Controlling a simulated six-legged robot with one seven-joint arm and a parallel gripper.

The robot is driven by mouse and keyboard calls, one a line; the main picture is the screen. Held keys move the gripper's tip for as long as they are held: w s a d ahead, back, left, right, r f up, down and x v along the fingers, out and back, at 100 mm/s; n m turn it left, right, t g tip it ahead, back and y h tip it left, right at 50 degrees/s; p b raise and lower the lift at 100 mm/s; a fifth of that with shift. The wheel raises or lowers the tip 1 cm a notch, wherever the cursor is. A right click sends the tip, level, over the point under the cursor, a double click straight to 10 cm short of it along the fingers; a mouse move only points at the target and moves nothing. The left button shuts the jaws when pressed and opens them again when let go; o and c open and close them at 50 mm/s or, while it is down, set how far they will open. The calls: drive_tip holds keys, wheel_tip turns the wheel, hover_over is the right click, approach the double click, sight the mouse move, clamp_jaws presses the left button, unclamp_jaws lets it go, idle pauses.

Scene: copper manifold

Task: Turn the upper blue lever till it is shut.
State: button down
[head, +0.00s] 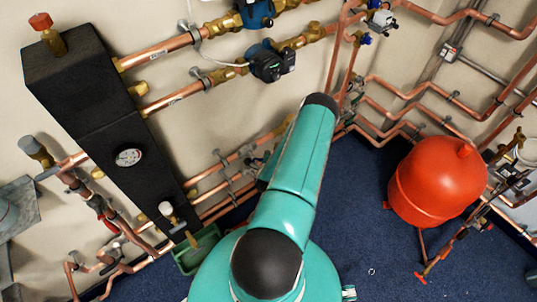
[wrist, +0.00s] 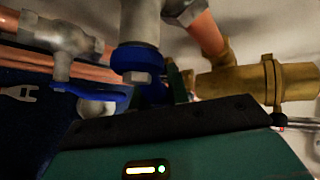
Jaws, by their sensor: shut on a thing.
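A blue lever (wrist: 134,58) is in the middle of the wrist view, fixed by a nut to a grey metal valve. My gripper (wrist: 168,92) is shut on this lever, just beyond the dark edge of its teal body. The fingers are mostly hidden, so their exact hold on the lever is unclear. A second blue lever (wrist: 95,90) lies at the left on another grey valve (wrist: 65,38), apart from my gripper. In the head view my teal arm hides most of the valve area near the wall.
Copper pipes (head: 235,170) run along the wall close to my gripper. A brass fitting (wrist: 250,80) is just right of it. A black insulated manifold (head: 100,110) stands left, a red tank (head: 437,180) right. Blue carpet (head: 355,220) is clear between my arm and the tank.

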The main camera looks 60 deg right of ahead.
drive_tip(key=w+a+f+m+t+y, duration=0.3)
drive_tip(key=a+m+t+y, duration=0.1)
drive_tip(key=y, duration=0.5)
drive_tip(key=shift+w+a+f+m, duration=0.2)
drive_tip(key=shift+a+m, duration=0.5)
drive_tip(key=shift+a, duration=0.35)
drive_tip(key=shift+w+a, duration=0.1)
drive_tip(key=shift+a, duration=0.1)
drive_tip(key=c, duration=1.4)
unclamp_jaws()
drive_tip(key=shift+o, duration=0.3)
drive_tip(key=shift+d, duration=0.1)
